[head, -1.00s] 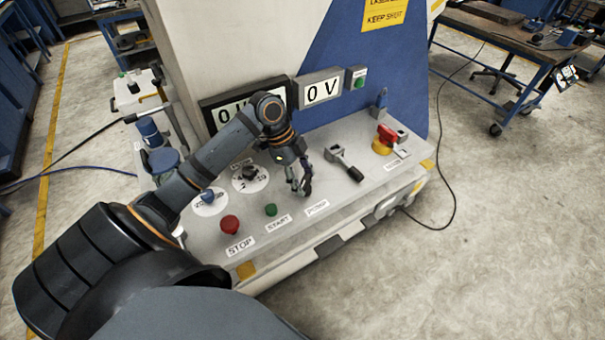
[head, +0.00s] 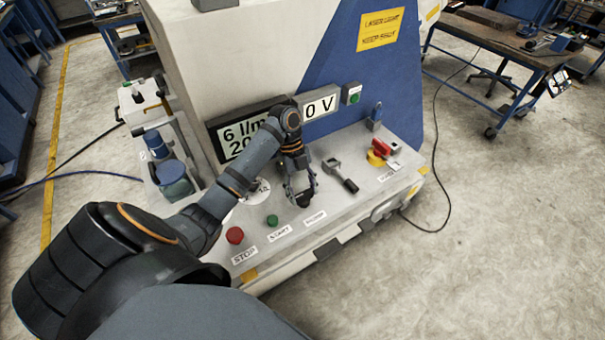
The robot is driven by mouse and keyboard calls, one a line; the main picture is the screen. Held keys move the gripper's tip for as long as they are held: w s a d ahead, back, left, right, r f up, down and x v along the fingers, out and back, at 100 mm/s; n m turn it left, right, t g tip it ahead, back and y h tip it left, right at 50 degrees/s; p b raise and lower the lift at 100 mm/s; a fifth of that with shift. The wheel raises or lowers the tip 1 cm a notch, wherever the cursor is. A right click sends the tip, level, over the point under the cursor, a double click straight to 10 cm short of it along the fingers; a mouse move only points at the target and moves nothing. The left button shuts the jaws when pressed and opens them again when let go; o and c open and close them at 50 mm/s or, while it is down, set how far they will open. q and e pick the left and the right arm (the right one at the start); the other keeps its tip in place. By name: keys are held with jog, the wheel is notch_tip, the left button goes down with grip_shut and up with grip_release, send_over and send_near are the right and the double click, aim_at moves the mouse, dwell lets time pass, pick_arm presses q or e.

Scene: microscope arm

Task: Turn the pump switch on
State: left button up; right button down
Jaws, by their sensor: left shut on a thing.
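The pump switch (head: 305,199) is a small dark knob on the sloping grey control panel, just behind a label (head: 314,217) that is too blurred to read surely. My left gripper (head: 302,194) reaches down onto it from above and is shut on it, hiding part of it. The display (head: 236,138) behind my left arm reads "6 l/m" with a partly covered second line beginning "20". My right gripper is out of view.
A green START button (head: 272,220) and a red STOP button (head: 235,235) sit left of the gripper. A lever with a black handle (head: 348,184) is close on its right. Further right is a red-handled switch (head: 381,150) on yellow. A second display (head: 320,107) reads "0 V".

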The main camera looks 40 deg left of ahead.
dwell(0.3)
pick_arm(q)
jog(key=o, duration=1.2)
jog(key=shift+c, duration=0.2)
